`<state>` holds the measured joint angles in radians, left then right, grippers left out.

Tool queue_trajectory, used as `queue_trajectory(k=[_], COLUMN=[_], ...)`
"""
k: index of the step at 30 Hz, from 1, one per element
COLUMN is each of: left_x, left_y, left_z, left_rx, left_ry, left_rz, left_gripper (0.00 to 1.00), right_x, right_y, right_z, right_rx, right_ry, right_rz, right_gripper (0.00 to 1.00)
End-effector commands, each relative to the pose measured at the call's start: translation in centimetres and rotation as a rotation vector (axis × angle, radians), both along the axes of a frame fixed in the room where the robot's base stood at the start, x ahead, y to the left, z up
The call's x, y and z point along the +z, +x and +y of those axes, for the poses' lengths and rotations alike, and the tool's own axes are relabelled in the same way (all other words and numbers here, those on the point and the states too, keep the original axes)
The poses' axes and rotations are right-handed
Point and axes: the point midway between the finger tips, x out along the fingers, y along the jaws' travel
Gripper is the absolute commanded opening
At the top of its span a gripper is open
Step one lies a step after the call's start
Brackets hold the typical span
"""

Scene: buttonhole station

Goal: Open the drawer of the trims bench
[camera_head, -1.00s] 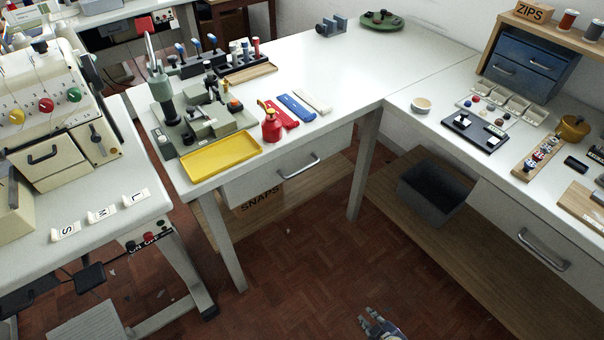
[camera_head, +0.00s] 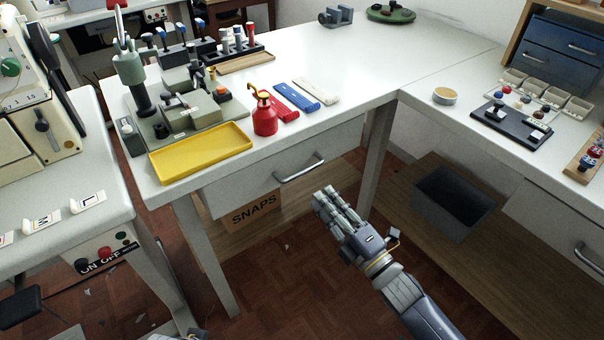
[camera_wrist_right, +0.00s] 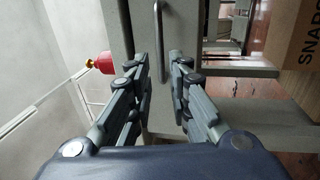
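The bench in the middle of the head view has a pale grey drawer (camera_head: 238,190) under its white top, with a metal bar handle (camera_head: 300,171). This drawer looks shut. My right gripper (camera_head: 325,197) is just in front of and below the handle, apart from it. In the right wrist view the handle (camera_wrist_right: 159,40) stands upright in the picture, beyond the gap between my right gripper's fingers (camera_wrist_right: 160,60). They are spread and empty. A small grey piece at the bottom edge, perhaps my left gripper (camera_head: 185,335), barely shows.
A yellow tray (camera_head: 200,153) and red bottle (camera_head: 265,115) stand on the bench above the drawer. A SNAPS box (camera_head: 253,212) sits below it. The right bench (camera_head: 540,165) has another handled drawer, with a dark bin (camera_head: 453,205) below. Bare floor lies in front.

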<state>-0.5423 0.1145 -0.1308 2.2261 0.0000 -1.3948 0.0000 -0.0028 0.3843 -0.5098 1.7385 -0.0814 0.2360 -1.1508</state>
Motion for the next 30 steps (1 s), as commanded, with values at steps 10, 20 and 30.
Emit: queue_trajectory(k=[10,20,30], left_x=[2.2,3.9,4.0], left_y=[-0.3,-0.8,-0.8], left_z=[0.1,0.2,0.2], left_rx=[0.001,0.002,0.003], left_ry=[-0.001,0.000,-0.001], left_rz=[-0.015,-0.021,-0.021], left_gripper=[0.40,0.40,0.40], right_x=[1.1,1.7,1.7], right_y=[5.0,7.7,7.8], right_z=[3.6,5.5,5.6], right_rx=[-0.001,-0.001,0.000], right_ry=[0.002,0.001,0.001], right_rz=[-0.001,0.002,0.004], right_gripper=[0.18,0.18,0.09])
